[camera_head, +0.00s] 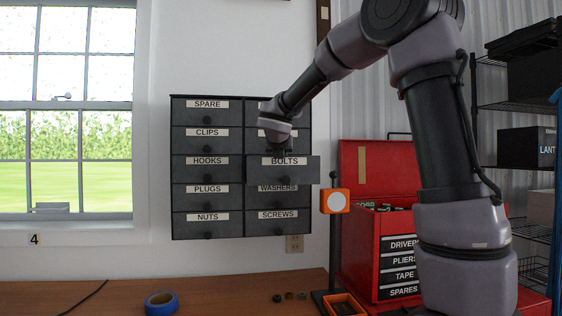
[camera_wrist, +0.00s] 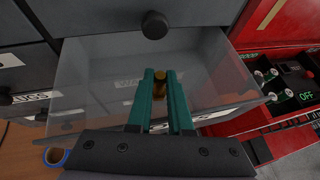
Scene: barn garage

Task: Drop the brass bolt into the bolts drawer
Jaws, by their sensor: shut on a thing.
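My gripper (camera_head: 286,150) is at the bolts drawer (camera_head: 299,172), which is pulled out of the dark cabinet in the right column. In the wrist view, the teal fingers (camera_wrist: 160,76) are shut on the brass bolt (camera_wrist: 160,84), a small brownish-gold piece at their tips. The see-through grey drawer (camera_wrist: 98,95) spreads below and around the fingertips in that view. The bolt's exact height over the drawer floor cannot be told. In the head view the bolt is hidden.
The other cabinet drawers, such as hooks (camera_head: 190,168) and screws (camera_head: 265,226), are shut. A red toolbox (camera_head: 360,253) with its lid up and an orange-framed lamp (camera_head: 335,201) stand to the right. Blue tape (camera_head: 161,302) and small dark parts (camera_head: 277,298) lie on the bench.

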